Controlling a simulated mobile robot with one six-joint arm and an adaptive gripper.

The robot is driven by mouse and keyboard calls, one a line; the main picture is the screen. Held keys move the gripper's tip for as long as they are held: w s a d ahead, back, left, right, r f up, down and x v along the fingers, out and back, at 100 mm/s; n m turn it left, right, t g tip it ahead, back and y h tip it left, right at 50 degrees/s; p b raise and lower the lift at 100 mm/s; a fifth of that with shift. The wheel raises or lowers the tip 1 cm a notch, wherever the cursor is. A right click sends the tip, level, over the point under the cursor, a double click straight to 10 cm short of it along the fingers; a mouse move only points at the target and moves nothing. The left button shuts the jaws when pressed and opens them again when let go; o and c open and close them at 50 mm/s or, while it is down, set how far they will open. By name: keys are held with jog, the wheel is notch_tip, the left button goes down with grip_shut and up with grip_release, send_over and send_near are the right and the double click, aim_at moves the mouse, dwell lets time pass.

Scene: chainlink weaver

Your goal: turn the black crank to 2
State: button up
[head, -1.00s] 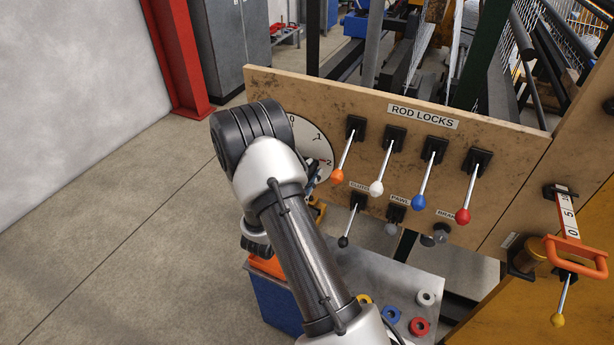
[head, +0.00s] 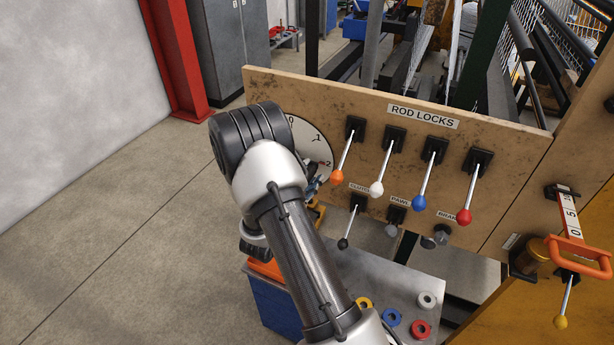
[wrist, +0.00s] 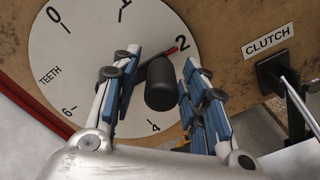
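The round white dial (wrist: 80,60) marked TEETH fills the left and middle of the wrist view. The black crank's knob (wrist: 160,85) sits over its face, and a red pointer tip (wrist: 168,51) shows behind it, right at the 2. My gripper (wrist: 165,80) is open, with one blue-padded finger on each side of the knob and a visible gap on both sides. In the head view the dial (head: 312,140) is partly hidden by my arm, and the crank's knob is hidden.
The CLUTCH lever (wrist: 285,75) is close to the right of my gripper. Orange (head: 337,177), white (head: 376,189), blue (head: 418,202) and red (head: 464,216) knobbed levers stick out of the ROD LOCKS board. A grey table with coloured rings (head: 375,280) stands below.

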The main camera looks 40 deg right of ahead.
dwell(0.3)
jog(key=v, duration=1.2)
